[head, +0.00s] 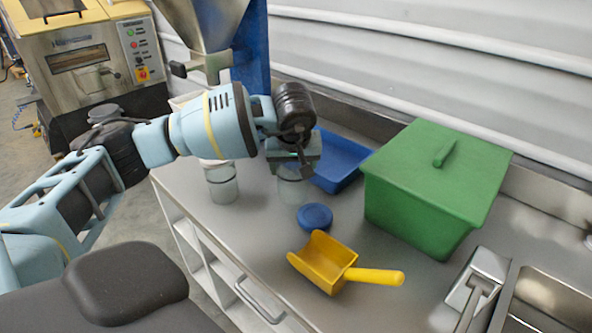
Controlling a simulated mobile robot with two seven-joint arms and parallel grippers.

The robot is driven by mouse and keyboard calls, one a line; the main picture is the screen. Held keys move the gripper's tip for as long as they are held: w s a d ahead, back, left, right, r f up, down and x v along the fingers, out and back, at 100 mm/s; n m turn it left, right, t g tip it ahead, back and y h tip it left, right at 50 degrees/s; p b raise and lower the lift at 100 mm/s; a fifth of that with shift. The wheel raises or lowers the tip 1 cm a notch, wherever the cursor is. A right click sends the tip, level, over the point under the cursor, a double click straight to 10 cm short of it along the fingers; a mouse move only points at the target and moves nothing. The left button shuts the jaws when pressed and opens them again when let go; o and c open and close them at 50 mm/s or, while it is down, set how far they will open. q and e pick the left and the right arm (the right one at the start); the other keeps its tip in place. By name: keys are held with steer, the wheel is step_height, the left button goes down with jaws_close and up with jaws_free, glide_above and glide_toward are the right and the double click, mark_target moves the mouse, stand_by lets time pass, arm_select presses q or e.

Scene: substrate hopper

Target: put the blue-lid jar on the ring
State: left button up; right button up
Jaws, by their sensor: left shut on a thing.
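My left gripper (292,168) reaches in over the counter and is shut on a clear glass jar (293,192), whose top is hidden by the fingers. I cannot tell whether this jar wears a lid, or whether it touches the counter. A round blue lid (314,217) lies flat on the counter just in front of the held jar. Another clear jar (222,185) stands to the left, its top partly hidden by my arm. I cannot make out a ring. My right gripper is not in view.
A blue tray (342,160) lies behind the held jar. A green lidded box (425,200) stands to the right. A yellow scoop (325,262) lies in front. A metal hopper (205,25) stands at the back. A sink (550,300) is at the right. Bare counter (255,232) shows at the front left.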

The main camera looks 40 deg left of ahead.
arm_select(q)
steer(key=shift+w+a+f, duration=0.1)
steer(key=shift+w+a, duration=0.2)
steer(key=shift+w, duration=0.35)
steer(key=shift+w+a, duration=0.3)
steer(key=shift+w, duration=0.35)
steer(key=shift+w+f, duration=0.15)
steer(key=shift+f, duration=1.65)
steer(key=shift+f, duration=0.1)
steer(key=o, duration=1)
steer(key=shift+r, duration=0.4)
steer(key=shift+o, duration=0.4)
steer(key=v, duration=1.1)
steer(key=shift+s+r+p, duration=0.15)
steer(key=shift+s+p, duration=0.05)
steer(key=shift+p, duration=0.2)
